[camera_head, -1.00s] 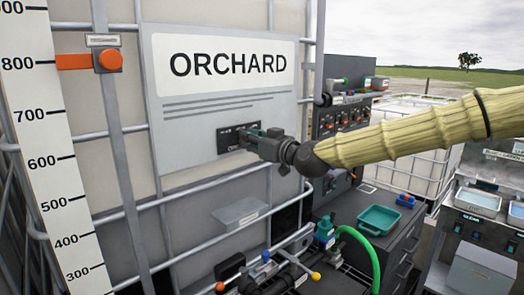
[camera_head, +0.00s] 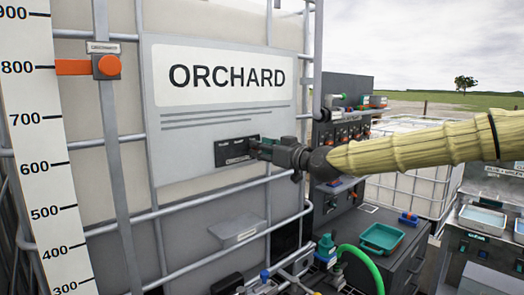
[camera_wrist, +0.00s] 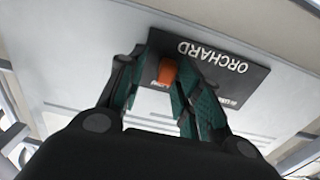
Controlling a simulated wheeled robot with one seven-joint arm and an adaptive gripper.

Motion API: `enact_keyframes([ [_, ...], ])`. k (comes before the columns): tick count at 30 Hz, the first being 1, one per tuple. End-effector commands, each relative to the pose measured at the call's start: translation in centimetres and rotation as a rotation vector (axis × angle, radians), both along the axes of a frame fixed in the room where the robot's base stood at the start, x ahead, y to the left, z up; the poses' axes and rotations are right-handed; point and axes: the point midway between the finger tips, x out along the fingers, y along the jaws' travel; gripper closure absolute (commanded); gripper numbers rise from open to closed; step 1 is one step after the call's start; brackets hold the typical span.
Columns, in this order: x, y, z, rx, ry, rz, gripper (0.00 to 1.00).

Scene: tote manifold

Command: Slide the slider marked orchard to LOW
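The dark slider plate (camera_head: 228,152) is mounted on the lower part of the large ORCHARD sign. In the wrist view the plate (camera_wrist: 235,82) appears upside down, with ORCHARD printed on it. Its orange slider knob (camera_wrist: 167,72) is near the plate end at the left of that view, which is the right end in the head view. My gripper (camera_head: 257,149) is at the plate's right part. The small position labels are partly hidden and too small to read.
The caged tank's metal bars (camera_head: 215,185) run around the sign. A level scale (camera_head: 30,140) with an orange pointer (camera_head: 74,67) stands at left. Valves and a green hose (camera_head: 365,262) are below. A teal tray (camera_head: 381,238) is on a grey cabinet at right.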

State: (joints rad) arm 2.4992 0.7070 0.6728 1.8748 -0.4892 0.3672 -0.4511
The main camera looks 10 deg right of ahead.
Motion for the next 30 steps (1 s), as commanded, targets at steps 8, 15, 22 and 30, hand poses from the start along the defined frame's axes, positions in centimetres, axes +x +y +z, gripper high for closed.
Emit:
enact_keyframes([
  [8,-0.1,0.1,-0.2,-0.001,0.002,0.002,0.62],
  [15,-1.5,-0.9,-0.1,-0.001,0.001,0.002,0.62],
  [22,-4.5,-2.9,-0.1,0.0,0.001,0.002,0.62],
  [30,-7.7,-5.2,-0.1,0.002,0.001,0.001,0.62],
])
